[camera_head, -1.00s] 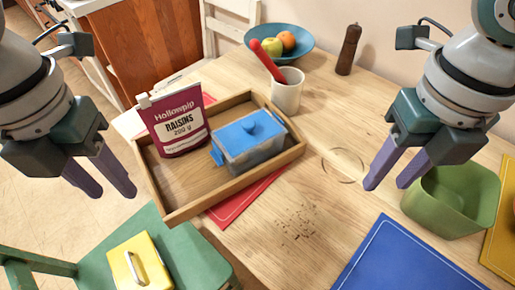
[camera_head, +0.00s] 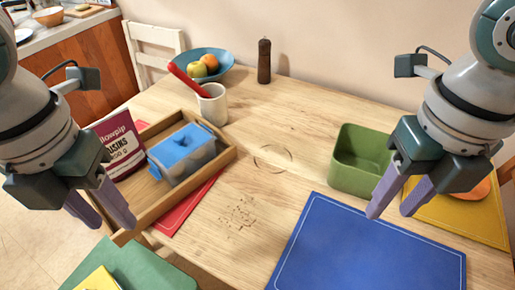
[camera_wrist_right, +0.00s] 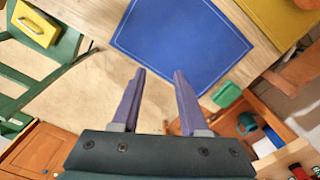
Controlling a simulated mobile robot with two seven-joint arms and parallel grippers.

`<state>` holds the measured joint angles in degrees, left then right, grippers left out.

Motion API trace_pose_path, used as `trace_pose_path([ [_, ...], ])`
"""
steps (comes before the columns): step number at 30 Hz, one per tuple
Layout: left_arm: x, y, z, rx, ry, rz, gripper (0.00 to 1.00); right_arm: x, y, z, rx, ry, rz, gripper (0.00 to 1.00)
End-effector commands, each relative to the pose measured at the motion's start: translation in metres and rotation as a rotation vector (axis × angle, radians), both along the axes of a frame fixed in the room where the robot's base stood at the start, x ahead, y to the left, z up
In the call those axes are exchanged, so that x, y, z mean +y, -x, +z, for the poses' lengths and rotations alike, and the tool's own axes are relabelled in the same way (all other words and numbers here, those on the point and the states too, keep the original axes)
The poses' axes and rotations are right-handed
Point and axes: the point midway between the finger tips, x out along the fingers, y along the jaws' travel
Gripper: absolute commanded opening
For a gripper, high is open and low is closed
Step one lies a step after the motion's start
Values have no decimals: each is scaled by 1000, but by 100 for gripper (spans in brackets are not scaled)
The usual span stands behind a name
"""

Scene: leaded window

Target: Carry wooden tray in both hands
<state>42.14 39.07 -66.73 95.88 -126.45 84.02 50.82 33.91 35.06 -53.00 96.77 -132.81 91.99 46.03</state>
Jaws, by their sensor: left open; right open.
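The wooden tray (camera_head: 222,158) sits on the left part of the table, partly over a red placemat. It holds a raisins bag (camera_head: 121,142) and a clear box with a blue lid (camera_head: 182,152). My right gripper (camera_head: 390,212) is open and empty, seen over the blue placemat (camera_head: 370,255) at the right. It also shows open in the right wrist view (camera_wrist_right: 158,80), with nothing between the fingers.
A green bin (camera_head: 350,185) stands right of centre. A yellow placemat (camera_head: 465,215) with an orange thing lies at the far right. A cup with a red-handled tool (camera_head: 213,108), fruit bowl (camera_head: 207,65) and pepper mill (camera_head: 264,62) stand behind. A green chair (camera_head: 140,265) is at the near left. The table's middle is mostly clear.

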Motion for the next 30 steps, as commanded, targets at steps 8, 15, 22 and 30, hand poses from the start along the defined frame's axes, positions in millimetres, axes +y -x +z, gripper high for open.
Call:
trace_pose_path([
  [8, 0, 0, 0, 0, 0, 0, 44, 3, -5, 59, -7, 0, 10, 44],
  [15, 0, 0, 0, 0, 0, 0, 44, 6, -7, 101, -3, 0, 14, 44],
  [22, 0, 0, 0, 0, 0, 0, 44, 6, -7, 112, 1, 2, 16, 44],
  [30, 0, 0, 0, 0, 0, 0, 44, 6, -7, 111, 1, 2, 16, 44],
])
